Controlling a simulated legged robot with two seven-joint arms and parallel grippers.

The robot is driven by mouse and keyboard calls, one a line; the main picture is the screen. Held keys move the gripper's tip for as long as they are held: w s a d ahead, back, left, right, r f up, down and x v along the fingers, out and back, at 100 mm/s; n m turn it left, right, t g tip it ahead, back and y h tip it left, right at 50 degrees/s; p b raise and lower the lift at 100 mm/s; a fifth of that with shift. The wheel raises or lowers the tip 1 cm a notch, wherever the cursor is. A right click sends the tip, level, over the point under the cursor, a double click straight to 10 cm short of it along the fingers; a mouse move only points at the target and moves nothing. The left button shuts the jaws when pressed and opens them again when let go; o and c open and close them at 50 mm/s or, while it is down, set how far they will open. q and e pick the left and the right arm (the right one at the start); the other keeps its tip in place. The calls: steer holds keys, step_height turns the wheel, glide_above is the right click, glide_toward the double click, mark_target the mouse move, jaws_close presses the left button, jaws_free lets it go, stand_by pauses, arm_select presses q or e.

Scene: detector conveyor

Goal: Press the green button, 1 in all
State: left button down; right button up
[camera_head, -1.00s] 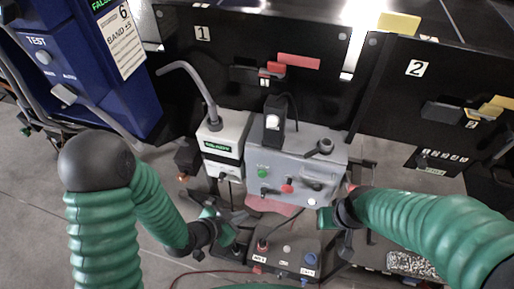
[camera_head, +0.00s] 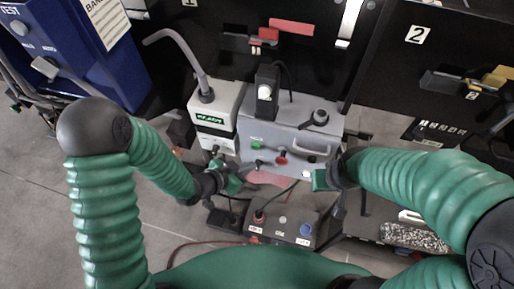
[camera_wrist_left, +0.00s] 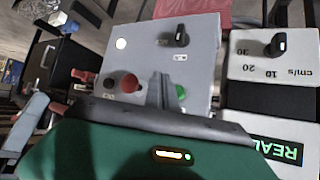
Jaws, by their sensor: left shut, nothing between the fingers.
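The green button (camera_head: 257,144) is on the sloping face of a grey control box (camera_head: 318,139), left of a red button (camera_head: 281,159). In the left wrist view the green button (camera_wrist_left: 181,91) shows just right of my shut fingers (camera_wrist_left: 162,88), with the red button (camera_wrist_left: 128,83) to their left. My left gripper (camera_head: 236,182) is shut and empty, below and left of the green button in the head view. Whether it touches the box is unclear. My right gripper (camera_head: 320,181) is near the box's lower right corner; its jaw opening cannot be made out.
A white unit with a lit READY display (camera_head: 210,119) stands left of the grey box. A smaller dark box with buttons (camera_head: 282,219) is below. A black knob (camera_head: 258,164) is close to the green button. Black numbered panels (camera_head: 418,35) stand behind.

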mark_target(255, 147)
arm_select(q)
steer(key=w, duration=0.3)
steer(key=shift+w, duration=0.2)
steer(key=shift+d, duration=0.15)
steer(key=shift+d, duration=0.2)
steer(key=shift+a, duration=0.25)
steer(key=shift+d, duration=0.15)
stand_by(0.3)
stand_by(0.8)
steer(key=shift+w, duration=0.35)
